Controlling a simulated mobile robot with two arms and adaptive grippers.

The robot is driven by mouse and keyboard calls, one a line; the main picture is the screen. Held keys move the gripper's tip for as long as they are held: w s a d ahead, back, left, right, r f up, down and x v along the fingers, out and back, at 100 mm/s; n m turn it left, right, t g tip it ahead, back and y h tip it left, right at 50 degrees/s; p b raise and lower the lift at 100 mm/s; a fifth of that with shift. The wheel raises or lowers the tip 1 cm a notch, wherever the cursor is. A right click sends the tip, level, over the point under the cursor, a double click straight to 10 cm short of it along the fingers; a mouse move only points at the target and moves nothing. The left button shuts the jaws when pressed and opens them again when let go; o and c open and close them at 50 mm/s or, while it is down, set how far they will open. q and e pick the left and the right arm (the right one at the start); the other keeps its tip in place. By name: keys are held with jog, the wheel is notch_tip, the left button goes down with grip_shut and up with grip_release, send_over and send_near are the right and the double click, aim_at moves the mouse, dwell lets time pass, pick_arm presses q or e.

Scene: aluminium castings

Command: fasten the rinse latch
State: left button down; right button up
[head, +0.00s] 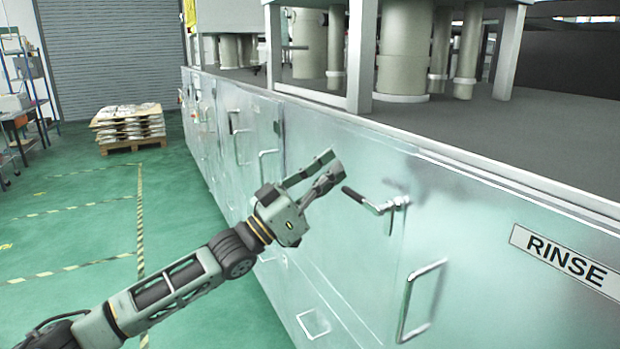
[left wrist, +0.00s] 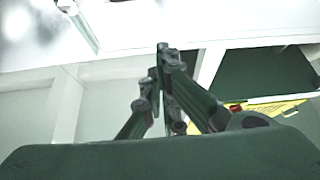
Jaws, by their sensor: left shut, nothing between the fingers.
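The rinse latch (head: 378,205) is a metal lever with a black grip on the steel cabinet front, left of the RINSE label (head: 568,260). Its black grip points up and left, away from its metal mount at the right. My left gripper (head: 334,170) is at the left of the latch, its fingertips close to the black grip in the picture. Whether they touch it I cannot tell. It is shut and empty. Its fingers also show in the left wrist view (left wrist: 163,50), where I cannot make out the latch. My right gripper is not in view.
A metal door handle (head: 409,302) sticks out below the latch, and another handle (head: 262,165) is farther along the cabinet front. The cabinet (head: 480,230) has a grey top carrying posts and cylinders. The green floor at the left is open, with a loaded pallet (head: 132,146) at the back.

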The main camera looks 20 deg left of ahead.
aim_at(370, 207)
pick_arm(q)
jog(key=shift+w+d+f+p, duration=0.2)
jog(key=shift+w+f, duration=0.05)
jog(key=shift+f, duration=0.3)
jog(key=shift+w+d+f+p, duration=0.2)
jog(key=shift+w+f+p, duration=0.1)
jog(key=shift+f, duration=0.25)
jog(key=shift+w+d+f+p, duration=0.15)
jog(key=shift+w+d+f, duration=0.1)
jog(key=shift+f, duration=0.3)
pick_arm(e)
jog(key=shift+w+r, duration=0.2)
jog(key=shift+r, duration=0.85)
pick_arm(q)
jog(key=shift+a+n, duration=0.1)
jog(key=shift+n, duration=0.2)
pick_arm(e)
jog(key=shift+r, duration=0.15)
pick_arm(q)
jog(key=shift+f+n+y, duration=0.25)
jog(key=shift+n+y, duration=0.15)
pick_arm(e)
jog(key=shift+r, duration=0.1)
